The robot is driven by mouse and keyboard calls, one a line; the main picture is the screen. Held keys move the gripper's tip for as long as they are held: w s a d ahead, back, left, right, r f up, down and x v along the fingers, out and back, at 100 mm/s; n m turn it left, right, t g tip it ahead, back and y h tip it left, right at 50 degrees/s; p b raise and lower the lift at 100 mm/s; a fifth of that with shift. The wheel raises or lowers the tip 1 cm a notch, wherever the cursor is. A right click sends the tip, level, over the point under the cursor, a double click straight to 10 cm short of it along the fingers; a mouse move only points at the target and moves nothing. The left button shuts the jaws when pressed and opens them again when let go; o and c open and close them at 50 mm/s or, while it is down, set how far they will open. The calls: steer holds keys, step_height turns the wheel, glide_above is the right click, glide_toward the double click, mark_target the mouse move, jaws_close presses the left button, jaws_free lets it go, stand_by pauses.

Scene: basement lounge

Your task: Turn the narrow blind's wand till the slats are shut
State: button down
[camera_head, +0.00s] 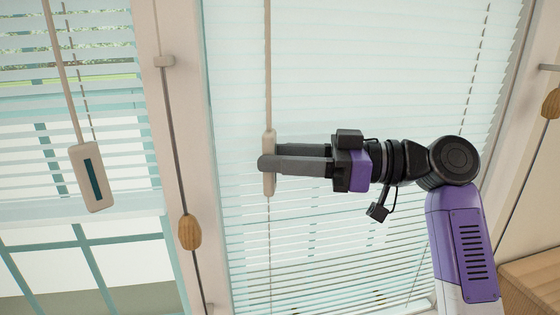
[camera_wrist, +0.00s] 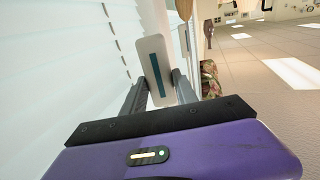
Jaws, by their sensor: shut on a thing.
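The blind (camera_head: 350,90) in the middle of the head view has pale slats tilted steeply. Thin gaps show between them, clearest in the lower part, where window bars show through faintly. Its wand (camera_head: 267,70) hangs along the left side and ends in a pale handle (camera_head: 269,187). My gripper (camera_head: 264,158) reaches in from the right and is shut around this handle. In the wrist view, the handle (camera_wrist: 156,62), with a teal stripe, stands between the two fingers, slightly tilted. The fingers hide the handle's middle in the head view.
Another blind (camera_head: 100,120) at left has open slats and its own wand handle (camera_head: 92,178) with a teal stripe. Cords with wooden knobs (camera_head: 190,232) (camera_head: 551,103) hang on both sides. Wooden furniture (camera_head: 535,285) stands at lower right. Open floor (camera_wrist: 260,65) shows in the wrist view.

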steer(key=c, duration=1)
jaws_free()
steer(key=shift+o, duration=0.2)
steer(key=shift+t+p, duration=0.3)
